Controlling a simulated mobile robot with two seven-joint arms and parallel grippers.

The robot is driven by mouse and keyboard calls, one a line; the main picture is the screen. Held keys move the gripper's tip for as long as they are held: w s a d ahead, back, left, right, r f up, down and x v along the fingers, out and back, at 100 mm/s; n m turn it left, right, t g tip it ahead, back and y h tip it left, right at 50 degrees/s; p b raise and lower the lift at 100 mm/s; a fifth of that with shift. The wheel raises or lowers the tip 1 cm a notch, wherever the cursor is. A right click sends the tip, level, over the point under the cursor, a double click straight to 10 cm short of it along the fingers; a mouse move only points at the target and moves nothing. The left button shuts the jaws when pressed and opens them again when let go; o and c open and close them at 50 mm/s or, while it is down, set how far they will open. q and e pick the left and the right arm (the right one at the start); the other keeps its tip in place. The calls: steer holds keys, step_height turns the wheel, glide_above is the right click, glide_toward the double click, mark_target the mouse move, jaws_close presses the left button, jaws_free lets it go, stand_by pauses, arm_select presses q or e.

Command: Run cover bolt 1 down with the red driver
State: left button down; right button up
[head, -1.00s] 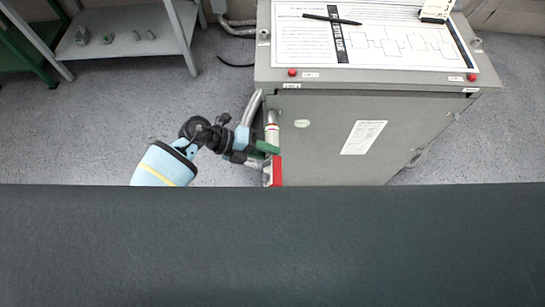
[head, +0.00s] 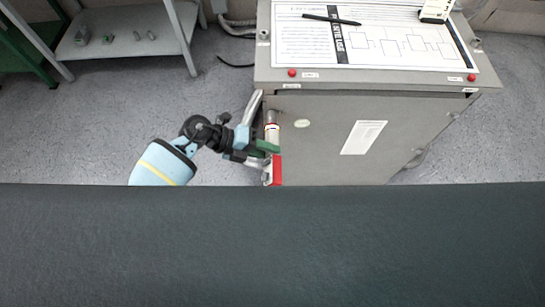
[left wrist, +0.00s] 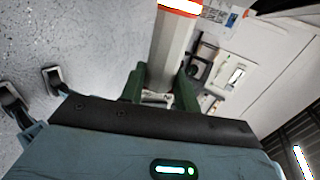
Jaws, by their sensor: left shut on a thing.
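My left gripper (head: 266,154), with green fingers, is beside the front left of the grey cabinet (head: 330,145). It also shows in the left wrist view (left wrist: 160,90). It is shut on a grey cylindrical body with an orange-red band, which I take for the red driver (left wrist: 172,45); it also shows in the head view (head: 271,128). A red block (head: 277,172) shows just below the fingers; I cannot tell whether it belongs to the driver. Cover bolt 1 cannot be made out. My right gripper is not in view.
The cabinet top carries a printed sheet (head: 400,40), a black pen (head: 331,19) and a small white-and-black item (head: 436,10). Red round heads (head: 292,73) mark its front edge. A grey shelf (head: 120,35) stands at the left. Bare floor (head: 120,110) lies between. A dark surface hides the foreground.

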mark_target(269, 166)
arm_select(q)
steer(key=shift+w+r, duration=0.1)
steer(key=shift+r, duration=0.1)
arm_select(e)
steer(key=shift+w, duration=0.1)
arm_select(q)
steer(key=shift+s+p, duration=0.3)
steer(key=shift+s, duration=0.15)
steer(key=shift+s+p, duration=0.45)
steer(key=shift+s, duration=0.95)
steer(key=shift+s+p, duration=0.3)
steer(key=shift+p, duration=0.05)
steer(key=shift+s+f, duration=0.1)
steer(key=shift+s, duration=0.05)
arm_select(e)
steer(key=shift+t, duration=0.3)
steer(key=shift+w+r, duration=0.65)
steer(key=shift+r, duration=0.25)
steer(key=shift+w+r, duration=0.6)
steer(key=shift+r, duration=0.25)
arm_select(q)
steer(key=shift+d, duration=0.15)
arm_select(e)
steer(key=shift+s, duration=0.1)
